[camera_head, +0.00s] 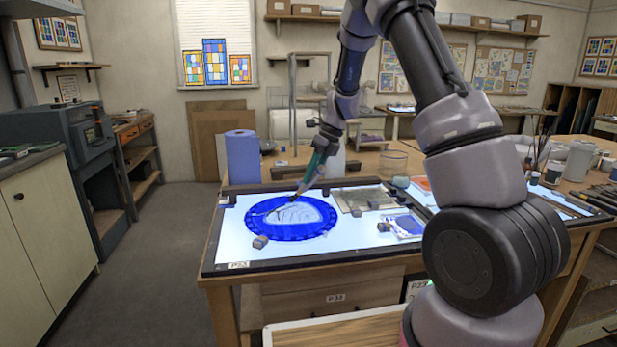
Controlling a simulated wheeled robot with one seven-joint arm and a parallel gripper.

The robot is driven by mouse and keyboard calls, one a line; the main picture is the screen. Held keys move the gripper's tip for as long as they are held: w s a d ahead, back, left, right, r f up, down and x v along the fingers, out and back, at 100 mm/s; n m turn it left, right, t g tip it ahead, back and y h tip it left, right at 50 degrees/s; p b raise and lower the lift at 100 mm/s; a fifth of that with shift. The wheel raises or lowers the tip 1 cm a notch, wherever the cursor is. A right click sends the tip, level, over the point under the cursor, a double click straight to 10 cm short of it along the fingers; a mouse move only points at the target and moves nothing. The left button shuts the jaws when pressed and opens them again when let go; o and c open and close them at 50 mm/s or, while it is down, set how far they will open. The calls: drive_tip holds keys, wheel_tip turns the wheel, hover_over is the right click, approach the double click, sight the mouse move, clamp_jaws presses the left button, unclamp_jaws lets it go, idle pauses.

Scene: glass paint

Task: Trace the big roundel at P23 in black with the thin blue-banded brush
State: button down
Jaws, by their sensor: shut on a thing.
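The big roundel (262,229) is a blue glass disc with a pale, line-drawn centre. It lies on the lit table top (228,237), near the P23 label (238,265) at the front left corner. I cannot tell if the tip touches the glass. Dark lines show on the centre, too small to read. The brush's band cannot be made out.
Small grey blocks (260,242) sit around the roundel. A textured glass sheet (362,199) and a blue-and-white piece (404,227) lie to its right. A blue paper roll (242,157) stands behind. More brushes and jars (580,160) are at the right. My arm hides part of the table's right side.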

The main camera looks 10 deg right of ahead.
drive_tip(key=d, duration=0.2)
drive_tip(key=shift+s+d+f, duration=0.1)
drive_tip(key=shift+s+d, duration=0.05)
drive_tip(key=shift+d, duration=0.2)
drive_tip(key=shift+d, duration=0.1)
drive_tip(key=shift+s+d, duration=0.9)
drive_tip(key=shift+d, duration=0.1)
drive_tip(key=shift+s, duration=0.1)
